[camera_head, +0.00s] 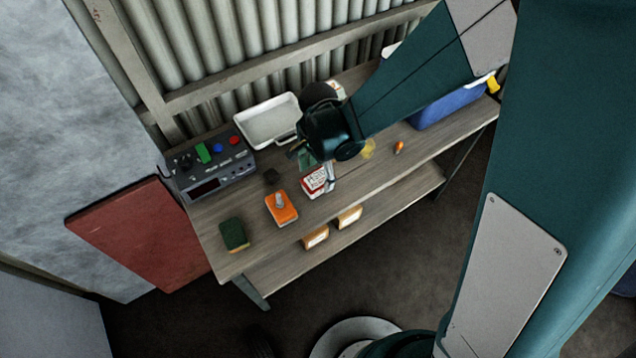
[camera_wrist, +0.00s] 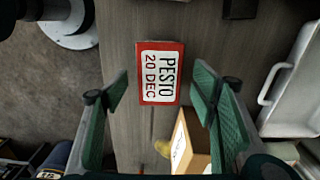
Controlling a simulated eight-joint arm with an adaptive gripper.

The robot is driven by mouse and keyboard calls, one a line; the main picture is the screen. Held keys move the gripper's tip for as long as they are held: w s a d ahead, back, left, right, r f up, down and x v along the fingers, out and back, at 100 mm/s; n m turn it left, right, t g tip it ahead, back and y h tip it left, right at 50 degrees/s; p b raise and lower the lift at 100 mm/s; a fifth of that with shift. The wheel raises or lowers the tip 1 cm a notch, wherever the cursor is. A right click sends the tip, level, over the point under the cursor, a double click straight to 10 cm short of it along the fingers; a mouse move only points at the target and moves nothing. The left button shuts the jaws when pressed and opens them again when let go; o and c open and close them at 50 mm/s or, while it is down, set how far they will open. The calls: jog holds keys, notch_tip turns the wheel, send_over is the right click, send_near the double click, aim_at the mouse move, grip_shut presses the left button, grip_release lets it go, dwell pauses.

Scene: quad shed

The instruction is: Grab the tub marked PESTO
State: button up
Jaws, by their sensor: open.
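The tub marked PESTO (camera_wrist: 160,72) shows in the wrist view as a red-edged block with a white label reading "PESTO 20 DEC". In the head view the tub (camera_head: 314,182) sits on the wooden bench, near its front edge. My gripper (camera_head: 318,166) is over the tub there, partly covering it. In the wrist view my gripper (camera_wrist: 160,82) is open, with one green finger on each side of the tub and a visible gap to both sides. I cannot tell how high the fingertips are above the bench.
An orange block with a grey knob (camera_head: 281,207) and a green sponge (camera_head: 234,236) lie left of the tub. A white tray (camera_head: 268,125) and a control box (camera_head: 207,166) stand behind. A brown box (camera_wrist: 197,140) is near one finger. A blue bin (camera_head: 448,106) stands right.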

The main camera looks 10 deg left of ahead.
aim_at(318, 178)
jog(key=shift+f, duration=1.4)
jog(key=c, duration=1.1)
jog(key=shift+r, duration=0.15)
jog(key=shift+r+p, duration=0.7)
jog(key=shift+r, duration=4.2)
